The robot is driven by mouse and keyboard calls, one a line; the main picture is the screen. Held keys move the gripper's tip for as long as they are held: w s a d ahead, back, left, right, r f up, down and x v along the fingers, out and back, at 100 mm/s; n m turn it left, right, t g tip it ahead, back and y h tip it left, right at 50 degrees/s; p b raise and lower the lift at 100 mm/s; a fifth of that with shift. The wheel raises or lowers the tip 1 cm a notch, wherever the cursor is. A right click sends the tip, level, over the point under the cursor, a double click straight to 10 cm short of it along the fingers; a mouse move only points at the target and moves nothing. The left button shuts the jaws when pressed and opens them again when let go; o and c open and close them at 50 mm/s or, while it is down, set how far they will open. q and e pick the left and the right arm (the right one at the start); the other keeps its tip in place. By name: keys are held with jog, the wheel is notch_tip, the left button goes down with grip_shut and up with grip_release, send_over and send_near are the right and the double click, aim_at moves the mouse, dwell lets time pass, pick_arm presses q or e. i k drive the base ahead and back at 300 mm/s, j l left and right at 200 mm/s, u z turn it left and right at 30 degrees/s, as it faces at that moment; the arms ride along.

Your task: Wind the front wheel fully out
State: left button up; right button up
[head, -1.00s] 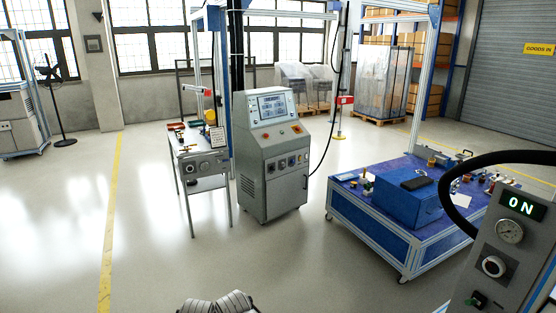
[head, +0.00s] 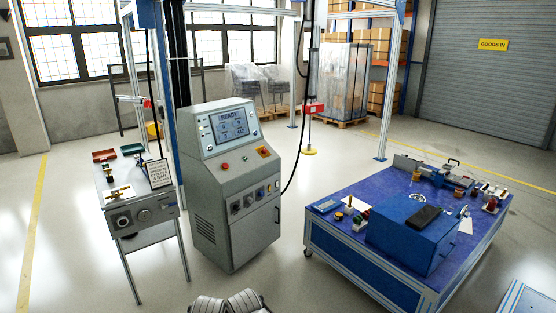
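A small bench (head: 137,196) on legs stands at left. Its grey front panel carries a round dark-rimmed knob or wheel (head: 122,221) at the left and a smaller fitting at the right. Which part is the front wheel, and how far out it is wound, I cannot tell at this size. A grey control cabinet (head: 232,180) with a lit screen reading READY stands just right of the bench. Neither of my grippers is clearly in view. A ribbed grey part of my own body shows at the bottom edge.
A blue-topped table (head: 345,222) with a blue box (head: 410,238) and small parts stands at right. Wrapped goods (head: 340,82) and shelving are at the back. A black cable hangs beside the cabinet. The floor in front of the bench and between cabinet and table is clear.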

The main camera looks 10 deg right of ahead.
aim_at(464, 213)
jog(key=i+z, duration=0.45)
jog(key=i, duration=0.2)
jog(key=i+j+z, duration=0.15)
jog(key=i+z, duration=0.25)
jog(key=i, duration=0.2)
jog(key=i+l+z, duration=0.2)
jog(key=i, duration=0.35)
jog(key=i+l+z, duration=0.2)
jog(key=i, duration=0.35)
jog(key=i+l+u, duration=0.1)
jog(key=i+l, duration=0.35)
jog(key=i, duration=0.1)
